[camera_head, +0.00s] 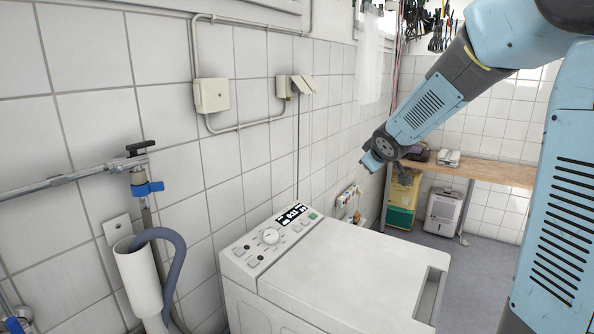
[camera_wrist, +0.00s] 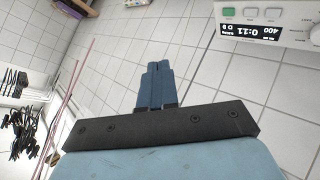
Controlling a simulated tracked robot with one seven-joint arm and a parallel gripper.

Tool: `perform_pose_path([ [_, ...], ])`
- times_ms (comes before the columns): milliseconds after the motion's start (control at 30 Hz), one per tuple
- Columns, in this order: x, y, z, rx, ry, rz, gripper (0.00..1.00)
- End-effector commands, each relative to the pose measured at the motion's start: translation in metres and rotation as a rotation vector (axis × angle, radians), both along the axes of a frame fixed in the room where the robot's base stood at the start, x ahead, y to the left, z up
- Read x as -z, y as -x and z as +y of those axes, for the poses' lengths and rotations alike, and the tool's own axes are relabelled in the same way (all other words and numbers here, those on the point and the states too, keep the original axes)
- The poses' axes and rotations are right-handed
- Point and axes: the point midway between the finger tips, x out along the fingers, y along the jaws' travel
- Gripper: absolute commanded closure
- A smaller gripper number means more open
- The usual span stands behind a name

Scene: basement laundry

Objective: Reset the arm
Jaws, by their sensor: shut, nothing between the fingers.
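My blue arm reaches in from the right in the head view. My gripper (camera_head: 372,160) is at its end, in the air above and behind the washing machine (camera_head: 345,268). In the wrist view my gripper (camera_wrist: 157,68) shows its two blue fingers pressed together, with nothing between them. The machine's display panel (camera_wrist: 255,30) is at the top right of that view, apart from the fingers. The fingers point toward white tiles.
A tiled wall (camera_head: 170,115) with pipes and a grey hose (camera_head: 174,268) runs along the left. A wooden bench (camera_head: 490,172) stands at the back, with a yellow-green container (camera_head: 401,205) and a white appliance (camera_head: 443,214) below it. Grey floor is open behind the machine.

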Motion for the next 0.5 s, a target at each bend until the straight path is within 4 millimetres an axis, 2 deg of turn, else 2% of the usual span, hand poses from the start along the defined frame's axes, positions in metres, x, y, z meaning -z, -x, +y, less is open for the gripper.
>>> perform_pose_path([
  [33, -0.010, 0.017, -0.006, 0.041, -0.008, 0.007, 1.00],
  [200, -0.030, 0.072, -0.026, 0.178, -0.053, 0.055, 1.00],
  [500, -0.043, 0.178, -0.044, 0.378, -0.172, 0.165, 1.00],
])
